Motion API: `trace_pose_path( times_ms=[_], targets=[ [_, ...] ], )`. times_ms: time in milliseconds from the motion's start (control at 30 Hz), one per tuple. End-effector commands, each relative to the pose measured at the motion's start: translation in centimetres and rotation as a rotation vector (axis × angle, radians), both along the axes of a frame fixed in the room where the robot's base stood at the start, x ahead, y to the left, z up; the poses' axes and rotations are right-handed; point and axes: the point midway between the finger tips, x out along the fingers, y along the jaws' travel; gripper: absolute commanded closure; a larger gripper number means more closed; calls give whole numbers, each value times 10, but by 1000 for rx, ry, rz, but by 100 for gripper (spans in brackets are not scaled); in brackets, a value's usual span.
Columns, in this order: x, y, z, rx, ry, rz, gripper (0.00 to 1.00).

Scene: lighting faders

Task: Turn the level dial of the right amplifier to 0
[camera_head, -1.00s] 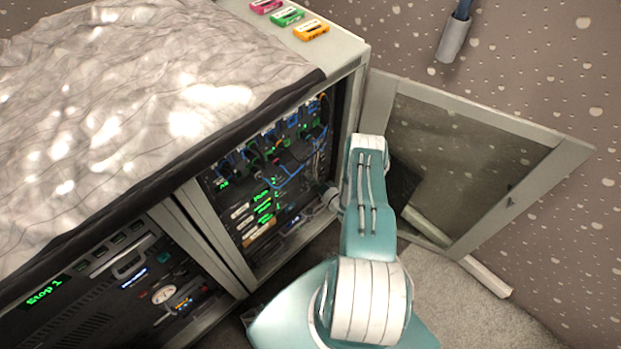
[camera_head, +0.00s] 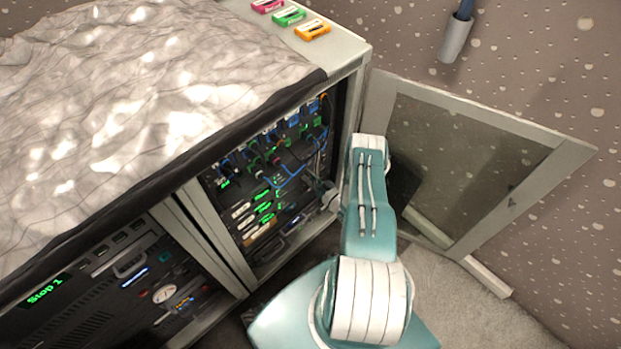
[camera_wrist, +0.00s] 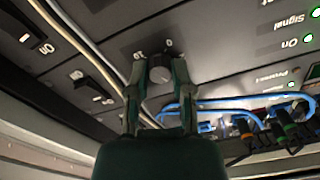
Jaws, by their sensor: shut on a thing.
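In the wrist view the level dial (camera_wrist: 159,72) is a dark round knob on a dark amplifier panel, with the marks 10 and 0 printed beside it. My gripper (camera_wrist: 157,80) has its two fingers on either side of the knob and is shut on it. In the head view my arm reaches into the open right rack bay (camera_head: 270,190). There the dial and my fingertips are too small or hidden to make out.
The rack's glass door (camera_head: 470,160) stands open to the right of my arm. Blue cables (camera_wrist: 190,105) run close to my fingers, and a pale cable (camera_wrist: 85,45) passes left of them. Black switches (camera_wrist: 88,88) sit left of the dial. A grey cover (camera_head: 140,90) drapes the rack top.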

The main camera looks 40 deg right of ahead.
Motion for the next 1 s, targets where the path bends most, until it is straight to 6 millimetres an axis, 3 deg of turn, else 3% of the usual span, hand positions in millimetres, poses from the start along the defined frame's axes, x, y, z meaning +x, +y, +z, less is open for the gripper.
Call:
trace_pose_path(
  times_ms=[1000],
  targets=[
    [-3, 3, -5, -949, -121, 4, 100]
  ],
)
